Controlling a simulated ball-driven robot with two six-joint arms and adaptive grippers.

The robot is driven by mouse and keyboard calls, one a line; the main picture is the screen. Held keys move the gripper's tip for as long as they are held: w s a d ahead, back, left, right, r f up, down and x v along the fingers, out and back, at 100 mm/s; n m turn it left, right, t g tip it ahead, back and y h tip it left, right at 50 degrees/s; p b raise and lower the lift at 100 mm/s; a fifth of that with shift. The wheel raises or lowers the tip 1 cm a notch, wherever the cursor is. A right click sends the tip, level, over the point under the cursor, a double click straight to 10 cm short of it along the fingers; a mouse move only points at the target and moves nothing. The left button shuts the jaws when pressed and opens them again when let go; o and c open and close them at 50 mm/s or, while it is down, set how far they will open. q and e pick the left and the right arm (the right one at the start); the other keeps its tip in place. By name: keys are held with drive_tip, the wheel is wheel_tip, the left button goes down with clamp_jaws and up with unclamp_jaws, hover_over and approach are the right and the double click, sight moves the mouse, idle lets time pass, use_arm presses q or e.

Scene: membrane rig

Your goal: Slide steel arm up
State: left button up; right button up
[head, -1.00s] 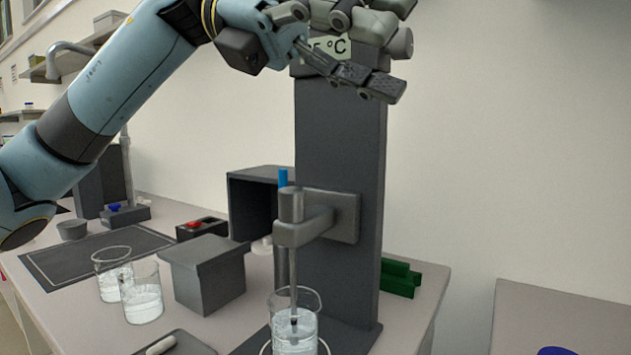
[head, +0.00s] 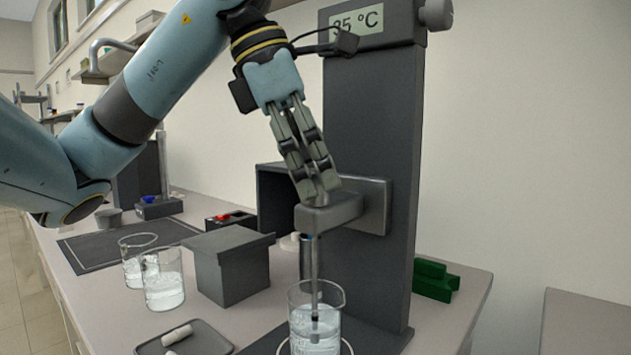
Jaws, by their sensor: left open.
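The steel arm (head: 345,209) sticks out to the left from a plate on the dark upright column (head: 368,110). A thin rod (head: 314,270) hangs from it, its lower end in a beaker of clear liquid (head: 315,318). My left gripper (head: 318,190) points down at the outer end of the arm, with its fingers around or just in front of the top of the rod. Its fingers hide the rod's top; I cannot tell whether they touch it. My right gripper is out of view.
A display reading 35 °C (head: 357,25) tops the column, with a knob (head: 436,14) at its right. A grey box (head: 230,265), two beakers (head: 164,280) and a tray with white pieces (head: 184,340) stand left. Green blocks (head: 434,280) lie right of the column.

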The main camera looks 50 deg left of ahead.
use_arm(q)
drive_tip(key=shift+w+d+f, duration=0.15)
drive_tip(key=shift+f, duration=0.5)
clamp_jaws()
